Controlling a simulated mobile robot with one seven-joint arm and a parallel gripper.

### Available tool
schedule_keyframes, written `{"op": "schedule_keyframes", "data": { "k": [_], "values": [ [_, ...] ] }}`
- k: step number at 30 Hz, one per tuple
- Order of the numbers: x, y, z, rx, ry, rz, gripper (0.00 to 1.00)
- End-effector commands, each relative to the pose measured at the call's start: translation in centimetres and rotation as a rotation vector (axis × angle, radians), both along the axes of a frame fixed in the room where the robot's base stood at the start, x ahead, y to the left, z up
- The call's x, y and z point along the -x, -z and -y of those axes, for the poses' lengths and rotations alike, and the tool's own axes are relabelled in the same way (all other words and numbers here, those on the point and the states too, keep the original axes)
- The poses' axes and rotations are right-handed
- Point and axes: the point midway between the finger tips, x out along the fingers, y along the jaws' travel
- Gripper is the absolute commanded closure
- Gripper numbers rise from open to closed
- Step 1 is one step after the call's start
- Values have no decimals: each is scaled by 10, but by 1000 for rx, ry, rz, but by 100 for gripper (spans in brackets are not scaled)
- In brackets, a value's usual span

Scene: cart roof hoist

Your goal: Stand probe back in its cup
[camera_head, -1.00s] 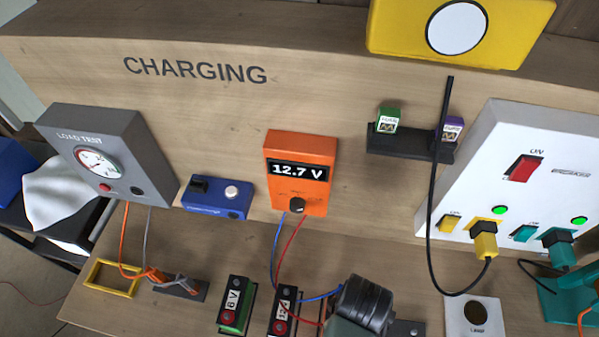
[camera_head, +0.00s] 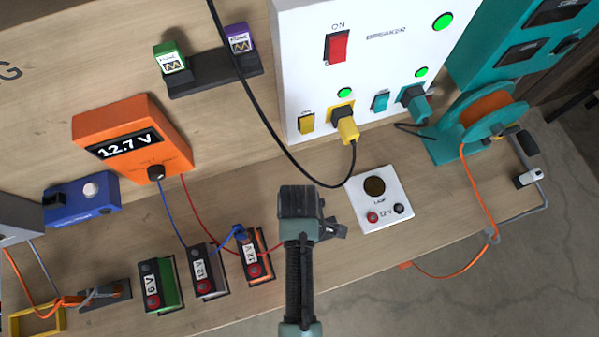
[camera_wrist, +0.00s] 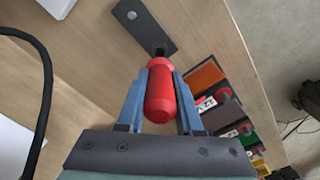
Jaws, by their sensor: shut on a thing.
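The red probe (camera_wrist: 160,95) is held between the two blue-grey fingers of my gripper (camera_wrist: 160,75) in the wrist view. Its dark tip points at the near end of a dark grey plate (camera_wrist: 140,22), which I take to be its holder. I cannot tell whether the tip is inside an opening or just above it. In the head view, my gripper (camera_head: 328,229) is over the bench beside the lamp box, and my wrist hides the probe. The orange meter (camera_head: 138,138) reads 12.7 V; its red lead (camera_head: 200,212) runs down towards the batteries.
A green 6V battery (camera_head: 168,290), a dark 12V battery (camera_head: 207,262) and an orange 12V battery (camera_head: 259,268) stand left of my gripper. The lamp box (camera_head: 381,212) is right. A black cable (camera_head: 285,160) hangs to a yellow plug (camera_head: 348,128) on the breaker panel.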

Motion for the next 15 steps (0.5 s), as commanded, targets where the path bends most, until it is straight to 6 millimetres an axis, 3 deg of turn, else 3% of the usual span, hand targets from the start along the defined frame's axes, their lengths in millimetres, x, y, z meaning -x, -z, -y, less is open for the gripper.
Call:
{"op": "schedule_keyframes", "data": {
  "k": [8, 15],
  "values": [
    [0, 4, 0, 0, 0, 0, 100],
    [0, 20, 0, 0, 0, 1, 100]
  ]
}}
